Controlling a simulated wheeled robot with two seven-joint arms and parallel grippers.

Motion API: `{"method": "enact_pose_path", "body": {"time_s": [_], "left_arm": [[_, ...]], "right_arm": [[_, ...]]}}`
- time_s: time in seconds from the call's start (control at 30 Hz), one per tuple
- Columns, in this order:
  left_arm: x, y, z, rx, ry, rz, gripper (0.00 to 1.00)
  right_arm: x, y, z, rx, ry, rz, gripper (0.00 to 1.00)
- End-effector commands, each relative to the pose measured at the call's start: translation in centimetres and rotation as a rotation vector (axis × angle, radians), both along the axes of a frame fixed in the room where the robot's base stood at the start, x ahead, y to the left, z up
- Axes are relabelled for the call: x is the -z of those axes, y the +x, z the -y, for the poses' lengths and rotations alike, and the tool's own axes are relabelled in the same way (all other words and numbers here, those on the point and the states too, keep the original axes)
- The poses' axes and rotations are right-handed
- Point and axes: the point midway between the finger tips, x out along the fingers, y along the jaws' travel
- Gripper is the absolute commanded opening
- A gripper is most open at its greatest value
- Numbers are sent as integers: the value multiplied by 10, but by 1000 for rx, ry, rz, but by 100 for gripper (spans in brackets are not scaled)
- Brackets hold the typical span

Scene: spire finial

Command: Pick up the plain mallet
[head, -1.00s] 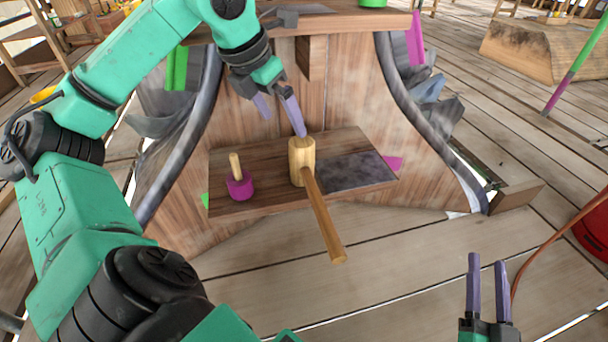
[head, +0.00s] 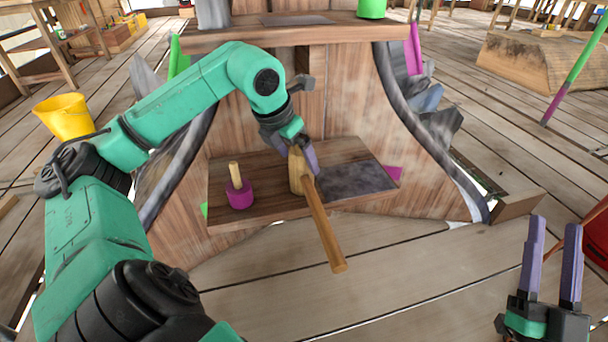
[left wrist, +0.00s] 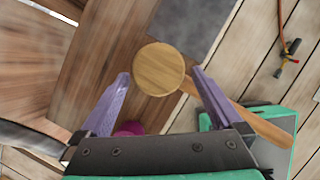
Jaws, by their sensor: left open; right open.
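The plain mallet, all light wood, has its head (head: 296,171) upright on the low wooden shelf (head: 265,205). Its handle (head: 325,228) sticks out past the shelf's front edge. My left gripper (head: 301,160) is open and down at the mallet head. In the left wrist view the round top of the mallet head (left wrist: 159,69) lies between and slightly beyond the tips of the spread fingers (left wrist: 160,80). The handle passes behind the right finger. A second mallet, with a magenta head (head: 240,195) and a wooden peg-like handle, stands left on the shelf. My right gripper (head: 553,262) is open and empty at lower right.
A dark grey slab (head: 355,177) lies on the shelf right of the mallet. An upper shelf (head: 300,33) with a green container (head: 371,8) is above. A yellow bucket (head: 65,117) stands at left. The plank floor in front is clear.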

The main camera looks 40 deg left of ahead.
Motion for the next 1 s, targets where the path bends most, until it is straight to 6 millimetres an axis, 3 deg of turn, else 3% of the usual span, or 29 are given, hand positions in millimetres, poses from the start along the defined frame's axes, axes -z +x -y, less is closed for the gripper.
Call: {"method": "enact_pose_path", "body": {"time_s": [0.07,0.1,0.2,0.47,0.57,0.7,0.73,1.0], "left_arm": [[14,8,2,2,-8,0,100],[21,10,1,0,-5,-1,100],[30,14,0,0,-3,0,100],[33,15,0,0,0,0,100],[33,15,0,0,-1,0,66],[33,15,0,0,0,-1,12],[33,15,0,0,0,-1,4],[31,16,0,-1,-1,2,4]], "right_arm": [[20,3,-3,-8,-13,-66,50],[5,1,-1,-2,-4,-16,50],[-13,-3,2,5,8,42,50],[-20,-4,3,7,11,63,50],[-20,-4,3,7,11,63,50],[-20,-4,3,7,11,63,50],[-20,-4,3,7,11,63,50],[-21,-4,3,7,11,62,50]]}}
